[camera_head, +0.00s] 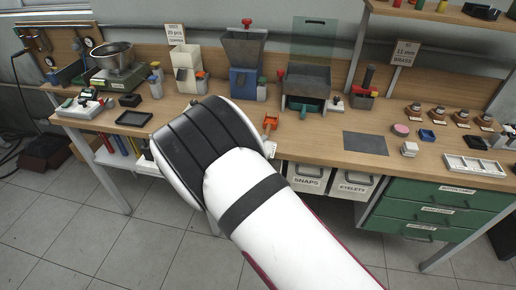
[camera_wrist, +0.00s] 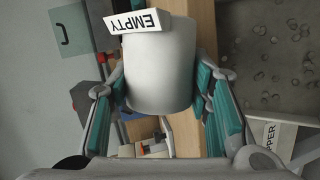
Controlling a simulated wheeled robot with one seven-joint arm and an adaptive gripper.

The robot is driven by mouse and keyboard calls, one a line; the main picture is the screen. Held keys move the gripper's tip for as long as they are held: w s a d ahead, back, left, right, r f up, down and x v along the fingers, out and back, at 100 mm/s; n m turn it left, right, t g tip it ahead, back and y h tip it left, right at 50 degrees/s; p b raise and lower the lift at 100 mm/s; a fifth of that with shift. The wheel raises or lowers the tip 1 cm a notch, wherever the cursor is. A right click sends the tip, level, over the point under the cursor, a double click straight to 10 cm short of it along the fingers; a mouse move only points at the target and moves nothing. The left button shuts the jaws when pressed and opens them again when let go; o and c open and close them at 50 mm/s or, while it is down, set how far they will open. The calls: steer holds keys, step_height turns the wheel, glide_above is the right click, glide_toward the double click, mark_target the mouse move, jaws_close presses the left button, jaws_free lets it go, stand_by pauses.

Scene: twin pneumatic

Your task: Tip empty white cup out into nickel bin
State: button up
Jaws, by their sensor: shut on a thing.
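In the wrist view, my gripper (camera_wrist: 160,88) has its teal finger pads on both sides of a plain white cup (camera_wrist: 160,62) and is shut on it. A white tag reading EMPTY (camera_wrist: 140,20), upside down in the picture, is on the cup's upper part. The inside of the cup is hidden. In the head view my own arm hides the gripper and the cup. I see no label reading nickel, so I cannot tell which container is the nickel bin. A grey area with several small round pieces (camera_wrist: 265,70) lies right of the cup.
A white box with lettering ending in PPER (camera_wrist: 270,140) is low right in the wrist view. On the bench stand a blue hopper (camera_head: 243,62), a grey machine (camera_head: 305,82), a white dispenser (camera_head: 188,70) and a dark mat (camera_head: 365,143). A bench strip near the mat is clear.

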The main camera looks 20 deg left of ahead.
steer(key=m, duration=0.1)
steer(key=m+g+y+p, duration=0.1)
steer(key=m, duration=0.1)
steer(key=shift+d+r+y, duration=0.1)
steer(key=shift+r+y, duration=0.2)
steer(key=shift+r, duration=0.1)
steer(key=m+y+p, duration=0.1)
steer(key=m, duration=0.2)
steer(key=shift+r+g+y, duration=0.15)
steer(key=shift+g+y, duration=0.15)
steer(key=shift+g, duration=0.1)
steer(key=m+y, duration=0.2)
steer(key=m, duration=0.1)
steer(key=shift+w+r, duration=0.1)
steer(key=shift+r, duration=0.15)
steer(key=shift+r+m+y+b, duration=0.15)
steer(key=shift+m+y+b, duration=0.1)
steer(key=shift+m+y, duration=0.25)
steer(key=shift+r+m+y+b, duration=0.2)
steer(key=shift+m+y, duration=0.1)
steer(key=shift+m, duration=0.4)
